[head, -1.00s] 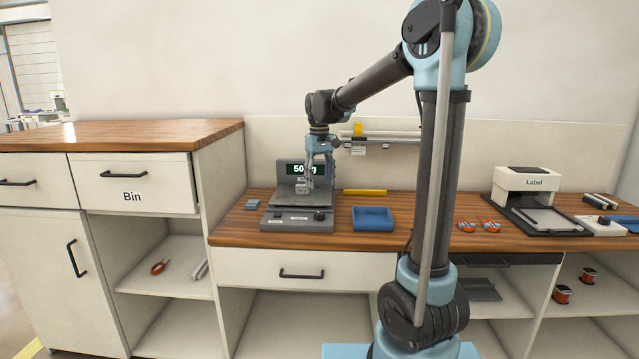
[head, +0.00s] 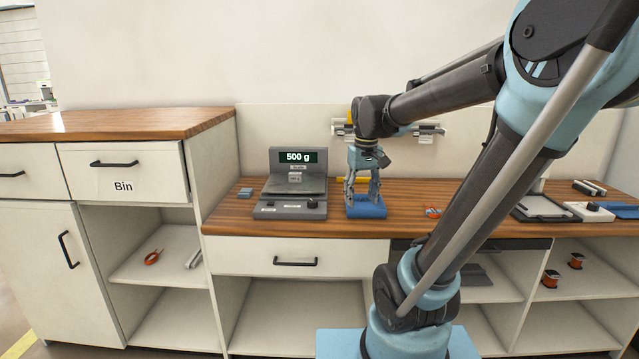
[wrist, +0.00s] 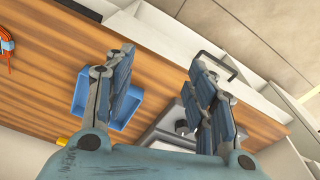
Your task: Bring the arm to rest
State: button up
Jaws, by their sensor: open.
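My gripper (head: 362,198) hangs from my arm above the wooden bench, in front of or over the blue tray (head: 372,211), with its fingers pointing down. Its two fingers (wrist: 162,105) are spread apart in the wrist view, with nothing between them. The blue tray also shows behind the left finger in the wrist view (wrist: 128,112). The grey scale (head: 291,207) stands to the left of my gripper and its display reads 500 g. A small light grey block (head: 295,177) sits on the scale. My gripper is apart from the scale.
A small blue-grey block (head: 246,192) lies left of the scale. A yellow bar (head: 345,181) lies behind the gripper, partly hidden. A rail (head: 430,130) runs along the back wall.

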jog(key=s+d+f+m, duration=0.1)
jog(key=s+d+f, duration=0.2)
jog(key=s+f, duration=0.3)
jog(key=s+d+f+m+t, duration=0.1)
jog(key=s+d+f, duration=0.2)
jog(key=s+f, duration=0.4)
jog(key=shift+s+d+m, duration=0.4)
jog(key=shift+s, duration=0.65)
jog(key=shift+w+f, duration=0.15)
jog(key=shift+w, duration=0.3)
